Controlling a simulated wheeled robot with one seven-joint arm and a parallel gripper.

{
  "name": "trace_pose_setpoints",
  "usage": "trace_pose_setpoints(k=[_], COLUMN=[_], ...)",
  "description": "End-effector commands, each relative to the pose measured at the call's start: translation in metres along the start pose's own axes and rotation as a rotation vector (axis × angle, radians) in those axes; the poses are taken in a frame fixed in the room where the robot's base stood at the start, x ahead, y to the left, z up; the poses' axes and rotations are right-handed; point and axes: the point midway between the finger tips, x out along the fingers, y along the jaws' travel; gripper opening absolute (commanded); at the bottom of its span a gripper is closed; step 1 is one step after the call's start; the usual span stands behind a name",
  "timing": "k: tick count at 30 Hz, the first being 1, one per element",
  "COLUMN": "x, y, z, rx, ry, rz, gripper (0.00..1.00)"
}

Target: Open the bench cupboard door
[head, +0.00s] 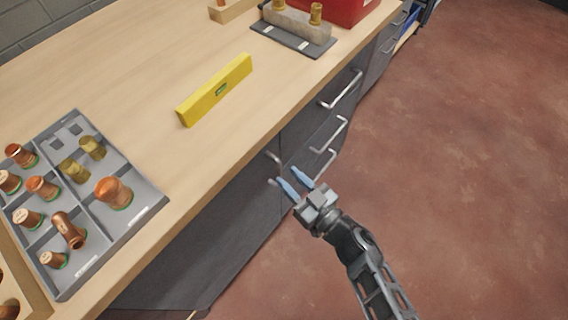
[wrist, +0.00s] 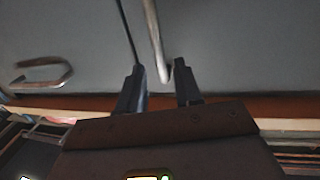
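The bench cupboard door (head: 222,232) is a dark grey panel under the worktop, left of the drawers, and looks shut. Its pale bar handle (head: 273,157) is near the door's right edge, partly hidden by my gripper. My gripper (head: 287,178) is open, with its two bluish fingertips close in front of the handle. In the wrist view, the handle (wrist: 154,38) runs upright and its near end lies in the gap between my open fingers (wrist: 158,75). I cannot tell whether either finger touches it. A dark seam runs beside the handle.
Drawers with bar handles (head: 343,92) are just right of the door; one handle (wrist: 42,76) shows in the wrist view. The reddish floor (head: 460,150) is clear on the right.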

Motion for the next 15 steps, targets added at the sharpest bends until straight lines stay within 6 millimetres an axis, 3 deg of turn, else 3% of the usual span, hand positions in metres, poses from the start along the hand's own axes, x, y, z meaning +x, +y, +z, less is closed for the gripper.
trace_pose_setpoints(k=[6, 15], x=[0.033, 0.048], y=[0.000, 0.000], z=[0.000, 0.000], rx=[0.001, -0.001], ry=[0.001, -0.001], rz=[0.001, 0.001], gripper=[0.34, 0.34])
